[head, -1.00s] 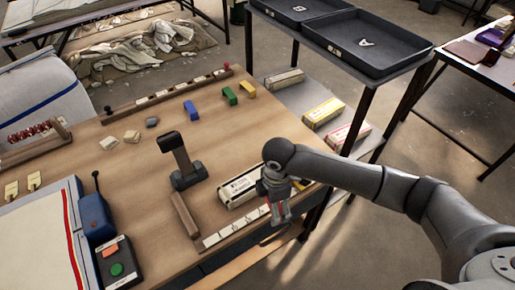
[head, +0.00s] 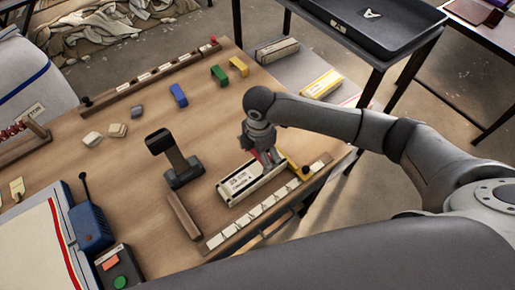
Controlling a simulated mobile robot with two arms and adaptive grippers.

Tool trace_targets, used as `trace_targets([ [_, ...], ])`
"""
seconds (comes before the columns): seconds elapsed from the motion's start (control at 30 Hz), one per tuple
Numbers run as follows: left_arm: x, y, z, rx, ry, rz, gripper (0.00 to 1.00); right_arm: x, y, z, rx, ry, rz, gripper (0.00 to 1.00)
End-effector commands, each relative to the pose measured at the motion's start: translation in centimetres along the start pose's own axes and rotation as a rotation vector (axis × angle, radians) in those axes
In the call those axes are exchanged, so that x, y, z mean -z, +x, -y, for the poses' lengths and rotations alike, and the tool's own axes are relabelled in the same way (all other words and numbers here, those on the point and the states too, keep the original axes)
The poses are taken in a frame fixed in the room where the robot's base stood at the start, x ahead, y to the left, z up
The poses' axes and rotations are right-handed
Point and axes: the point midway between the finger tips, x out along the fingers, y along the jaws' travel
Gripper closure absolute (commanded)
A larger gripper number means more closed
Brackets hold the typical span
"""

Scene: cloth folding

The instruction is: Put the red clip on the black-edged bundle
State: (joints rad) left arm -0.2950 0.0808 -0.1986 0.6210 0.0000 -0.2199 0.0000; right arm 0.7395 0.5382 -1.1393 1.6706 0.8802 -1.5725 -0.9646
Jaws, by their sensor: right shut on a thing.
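The black-edged bundle (head: 238,185), a pale block with a printed label, lies on the wooden table near its right front edge. My right gripper (head: 270,160) is over the far right end of this bundle, pointing down. It is shut on the red clip (head: 255,154), of which only a small red part shows beside the fingers. The gripper hides that end of the bundle, so I cannot tell whether the clip touches it. My left gripper is not in view.
Blue (head: 179,95), green (head: 219,75) and yellow (head: 239,67) clips stand towards the back. A dark upright tool (head: 178,160) stands left of the bundle. A slotted strip (head: 265,210) runs along the front edge. A black tray (head: 385,30) stands at the back right.

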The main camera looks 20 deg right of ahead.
Motion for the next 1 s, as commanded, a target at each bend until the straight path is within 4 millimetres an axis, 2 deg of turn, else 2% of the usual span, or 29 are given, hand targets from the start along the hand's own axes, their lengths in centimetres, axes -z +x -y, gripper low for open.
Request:
trace_targets([
  [0.03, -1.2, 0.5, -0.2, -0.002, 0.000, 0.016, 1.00, 0.0, 0.5, 0.0, 0.000, 0.000, 0.000, 0.22],
  [0.1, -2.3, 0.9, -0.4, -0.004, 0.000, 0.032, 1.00, 0.0, 0.9, 0.0, 0.000, 0.000, 0.000, 0.22],
  [0.2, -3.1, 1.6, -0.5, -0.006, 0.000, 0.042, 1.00, 0.0, 1.6, 0.0, -0.001, 0.001, 0.001, 0.22],
  [0.33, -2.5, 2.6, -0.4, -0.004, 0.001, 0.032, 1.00, 0.0, 2.4, 0.0, -0.001, 0.000, 0.001, 0.22],
  [0.5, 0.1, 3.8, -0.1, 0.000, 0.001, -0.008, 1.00, 0.0, 3.5, 0.0, -0.001, 0.000, 0.001, 0.22],
  [0.6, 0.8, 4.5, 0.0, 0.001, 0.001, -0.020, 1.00, 0.0, 4.1, 0.0, -0.001, 0.000, 0.001, 0.22],
  [0.73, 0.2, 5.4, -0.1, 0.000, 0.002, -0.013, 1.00, 0.0, 4.9, 0.0, -0.001, 0.000, 0.001, 0.22],
  [1.0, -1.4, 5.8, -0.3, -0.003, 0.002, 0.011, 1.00, 0.0, 6.6, 0.0, 0.000, 0.001, 0.000, 0.22],
])
